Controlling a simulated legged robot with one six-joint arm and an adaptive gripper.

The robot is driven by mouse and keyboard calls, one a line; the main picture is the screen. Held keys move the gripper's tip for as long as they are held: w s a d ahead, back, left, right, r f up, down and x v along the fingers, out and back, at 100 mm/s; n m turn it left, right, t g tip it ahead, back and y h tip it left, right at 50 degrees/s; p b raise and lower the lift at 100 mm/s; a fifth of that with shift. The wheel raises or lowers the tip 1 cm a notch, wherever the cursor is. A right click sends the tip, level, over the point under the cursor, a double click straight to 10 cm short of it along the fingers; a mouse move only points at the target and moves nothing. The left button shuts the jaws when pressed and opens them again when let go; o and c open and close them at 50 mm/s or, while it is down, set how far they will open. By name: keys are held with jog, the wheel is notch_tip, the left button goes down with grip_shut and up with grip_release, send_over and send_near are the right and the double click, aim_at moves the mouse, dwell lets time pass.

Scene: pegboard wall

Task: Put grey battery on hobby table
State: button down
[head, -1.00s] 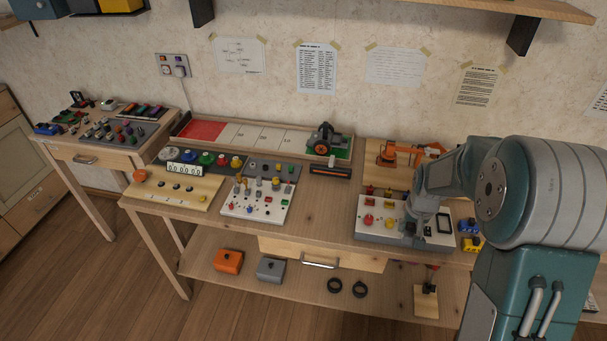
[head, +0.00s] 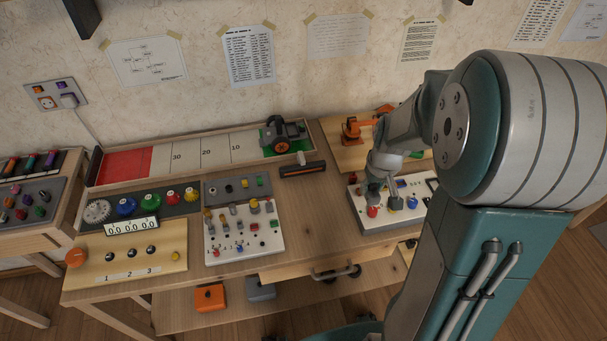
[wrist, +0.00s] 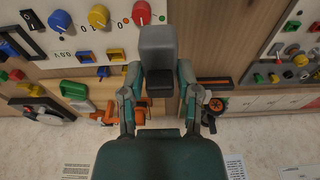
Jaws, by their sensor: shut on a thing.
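My gripper (wrist: 160,95) is shut on a grey battery (wrist: 158,45), a block between its two fingers in the wrist view. In the head view my gripper (head: 384,185) is over the right part of the hobby table (head: 318,222), close to a white panel with knobs. The battery cannot be made out clearly there. The wrist view shows bare wood around and below the held block, between two panels. Whether the battery touches the tabletop cannot be told.
The white knob panel (head: 367,222) and a smaller switch panel (head: 240,240) flank a strip of bare tabletop. A dark bar (head: 303,169) and a wheeled launcher (head: 283,136) sit behind. An orange box (head: 209,298) and a grey box (head: 260,290) lie on the lower shelf.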

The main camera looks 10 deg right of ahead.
jog(key=shift+s+d, duration=0.3)
jog(key=shift+s, duration=0.1)
jog(key=shift+w+a+f, duration=0.1)
jog(key=shift+a+f, duration=0.1)
jog(key=shift+a, duration=0.05)
send_near(315, 214)
jog(key=s+d+r, duration=0.1)
jog(key=d+r, duration=0.1)
jog(key=d, duration=0.1)
jog(key=a+f, duration=0.1)
jog(key=w+a+f, duration=0.1)
jog(key=f, duration=0.1)
jog(key=shift+w+f, duration=0.2)
jog(key=shift+f, duration=0.1)
jog(key=shift+w+a+f, duration=0.1)
jog(key=shift+a+f, duration=0.1)
jog(key=shift+f, duration=0.55)
jog(key=shift+w+a+f, duration=0.1)
jog(key=shift+a+f, duration=0.1)
jog(key=shift+f, duration=0.55)
jog(key=shift+w+a+f, duration=0.1)
jog(key=shift+a+f, duration=0.1)
jog(key=shift+f, duration=0.55)
jog(key=shift+d+f, duration=0.1)
jog(key=shift+c, duration=1.7)
grip_release()
